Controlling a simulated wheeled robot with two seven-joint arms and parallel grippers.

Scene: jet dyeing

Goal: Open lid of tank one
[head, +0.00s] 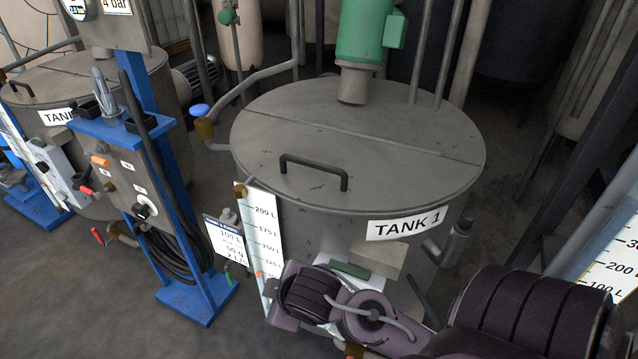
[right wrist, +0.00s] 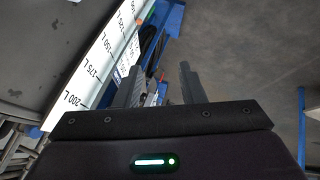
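Tank one (head: 335,230) is a grey steel drum labelled TANK 1 (head: 405,224) in the middle of the head view. Its round lid (head: 400,150) lies flat and closed, with a seam across it. A black bar handle (head: 314,166) stands on the front part of the lid. My right arm comes in from the lower right, low in front of the tank. In the right wrist view my right gripper (right wrist: 158,82) has its fingers apart with nothing held between them. It is beside the level scale (right wrist: 92,72), below the handle. The left gripper is not in view.
A green motor (head: 364,32) stands at the back of the lid. A pipe with a blue-knobbed valve (head: 200,110) runs at the tank's left. A blue stand with a control box (head: 125,175) is left of the tank, with another tank behind it. Grey floor lies free at lower left.

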